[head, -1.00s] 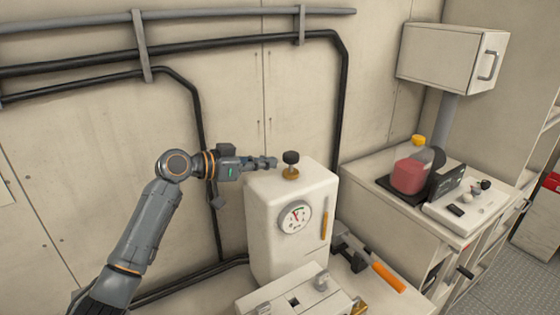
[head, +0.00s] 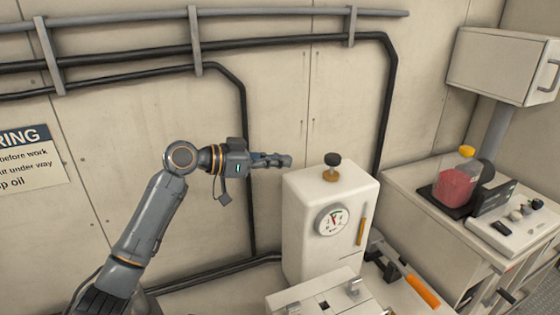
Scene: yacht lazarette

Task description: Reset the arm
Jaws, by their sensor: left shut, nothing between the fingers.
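My left arm comes in from the lower left and bends at the elbow, with its forearm pointing right. My left gripper (head: 286,160) is shut and empty. It is in the air, just left of the black knob (head: 332,159) on a brass base, on top of the white cabinet (head: 308,195). A small gap shows between the fingertips and the knob. The cabinet's front has a round dial gauge (head: 333,220) and an upright orange-yellow strip (head: 361,224). My right gripper is not in view.
A tool with an orange handle (head: 422,291) lies right of the cabinet. A bottle of pink-red liquid with a yellow cap (head: 456,187) stands on the right counter. A wall box (head: 500,68) hangs above. Black pipes (head: 170,55) run along the wall, behind my arm.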

